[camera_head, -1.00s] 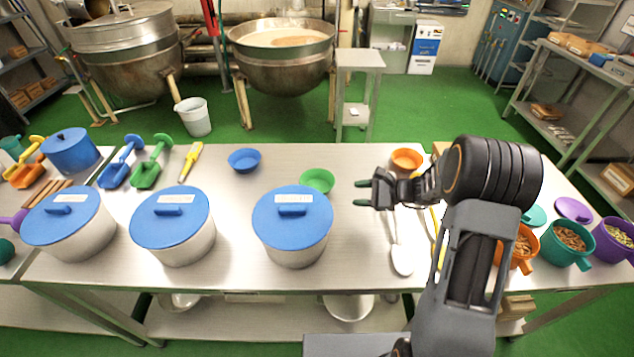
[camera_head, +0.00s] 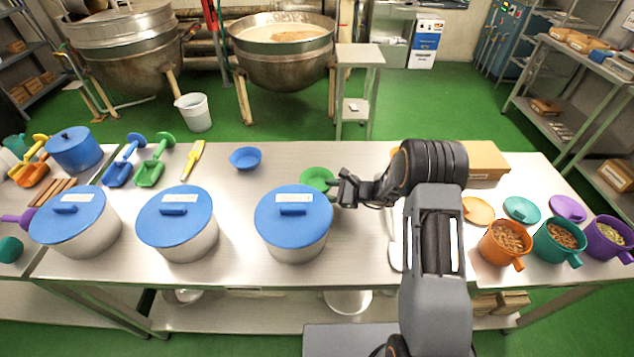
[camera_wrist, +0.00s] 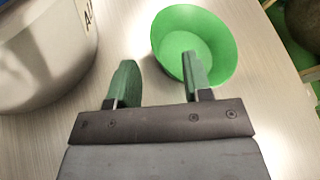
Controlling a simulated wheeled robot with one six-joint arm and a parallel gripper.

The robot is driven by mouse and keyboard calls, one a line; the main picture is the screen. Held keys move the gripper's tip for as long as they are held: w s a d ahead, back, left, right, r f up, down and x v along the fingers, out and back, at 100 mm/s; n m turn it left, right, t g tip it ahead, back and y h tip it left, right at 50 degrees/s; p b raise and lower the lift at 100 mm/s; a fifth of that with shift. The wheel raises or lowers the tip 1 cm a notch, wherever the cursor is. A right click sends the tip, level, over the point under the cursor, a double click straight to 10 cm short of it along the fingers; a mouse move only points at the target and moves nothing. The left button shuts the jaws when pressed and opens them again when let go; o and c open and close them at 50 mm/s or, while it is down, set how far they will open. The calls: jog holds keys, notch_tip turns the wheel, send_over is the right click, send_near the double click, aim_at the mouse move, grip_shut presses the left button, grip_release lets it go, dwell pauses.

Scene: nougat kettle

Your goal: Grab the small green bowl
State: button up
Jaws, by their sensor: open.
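The small green bowl (camera_head: 316,178) stands upright on the metal table, just behind and right of the rightmost blue-lidded pot. In the wrist view the green bowl (camera_wrist: 196,44) is ahead of the fingers, and the right finger overlaps its near rim. I cannot tell whether that finger touches the bowl or is above it. My gripper (camera_head: 332,191) is at the bowl's right side in the head view. In the wrist view my gripper (camera_wrist: 160,80) is open, with nothing seen between its green fingers.
The blue-lidded pot (camera_head: 293,224) stands close to my gripper, and its wall (camera_wrist: 45,50) fills the wrist view's upper left. A blue bowl (camera_head: 245,158) sits farther left. A spoon (camera_head: 395,245) lies right of the pot. A cardboard box (camera_head: 484,160) stands at the right.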

jog(key=shift+p+x, duration=0.3)
jog(key=shift+x, duration=1.25)
jog(key=shift+c, duration=0.4)
grip_shut()
